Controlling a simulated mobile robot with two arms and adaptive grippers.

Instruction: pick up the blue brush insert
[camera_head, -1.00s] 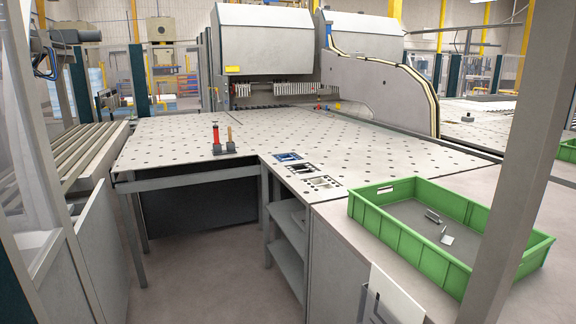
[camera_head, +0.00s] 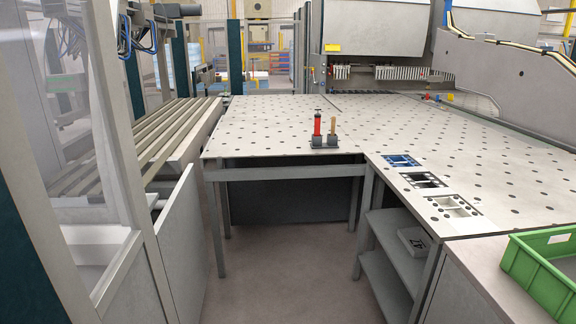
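The blue brush insert (camera_head: 402,161) lies flat at the near edge of the perforated table (camera_head: 262,118), right of the picture's middle. A dark insert (camera_head: 424,180) and a light grey insert (camera_head: 453,207) lie in a row in front of it. Neither of my grippers shows in the head view, so I cannot see their state or their distance from the insert.
A holder with a red-handled tool (camera_head: 317,128) and a wooden-handled tool (camera_head: 333,130) stands on the table. A green crate (camera_head: 541,278) sits at the right edge. Shelves (camera_head: 388,272) stand under the table. Free floor (camera_head: 285,275) lies in front. Slatted rails (camera_head: 178,130) run at the left.

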